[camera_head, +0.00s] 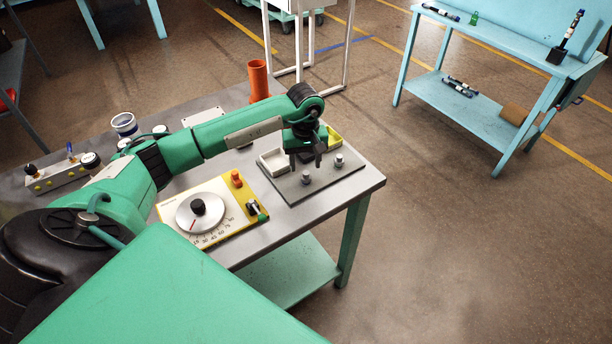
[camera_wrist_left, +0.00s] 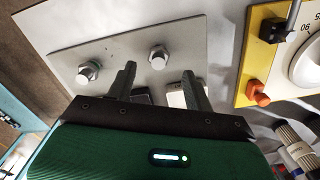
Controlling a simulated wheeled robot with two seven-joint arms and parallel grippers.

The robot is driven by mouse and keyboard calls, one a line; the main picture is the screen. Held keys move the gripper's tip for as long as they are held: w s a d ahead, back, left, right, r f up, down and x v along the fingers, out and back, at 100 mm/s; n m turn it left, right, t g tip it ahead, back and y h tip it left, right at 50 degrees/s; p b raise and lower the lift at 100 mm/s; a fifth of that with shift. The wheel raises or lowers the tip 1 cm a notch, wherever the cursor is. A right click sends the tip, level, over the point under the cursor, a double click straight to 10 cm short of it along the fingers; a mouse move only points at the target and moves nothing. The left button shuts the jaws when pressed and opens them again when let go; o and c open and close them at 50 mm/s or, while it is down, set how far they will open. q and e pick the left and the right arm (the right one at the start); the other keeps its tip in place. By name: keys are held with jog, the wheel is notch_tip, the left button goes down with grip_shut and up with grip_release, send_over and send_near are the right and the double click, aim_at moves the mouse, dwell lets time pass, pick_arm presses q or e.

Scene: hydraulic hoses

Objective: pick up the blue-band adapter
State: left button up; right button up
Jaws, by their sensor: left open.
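Two small metallic adapters stand upright on a grey plate (camera_head: 292,191) at the table's corner. The nearer one (camera_head: 306,177) looks bluish low down; the other (camera_head: 339,160) stands to its right. The band colours are too small to tell for sure. Both adapters also show in the left wrist view, one (camera_wrist_left: 158,57) beyond the gap between my fingers and one (camera_wrist_left: 88,73) to the left. My left gripper (camera_head: 305,166) is open and empty, fingers pointing down, above and just behind the nearer adapter. My right gripper is not in view.
A dial panel (camera_head: 226,225) with orange and green knobs lies to the left. An orange cylinder (camera_head: 259,80) stands at the back. A blue bench (camera_head: 480,38) is farther right.

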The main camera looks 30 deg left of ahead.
aim_at(306, 173)
pick_arm(q)
jog(key=shift+f+p, duration=0.55)
jog(key=shift+f, duration=0.05)
notch_tip(306, 173, down, 3)
jog(key=shift+d+f+p, duration=0.1)
jog(key=shift+f+p, duration=0.1)
jog(key=shift+p, duration=0.6)
jog(key=shift+w+f, duration=0.1)
jog(key=shift+f, duration=0.25)
jog(key=c, duration=1.1)
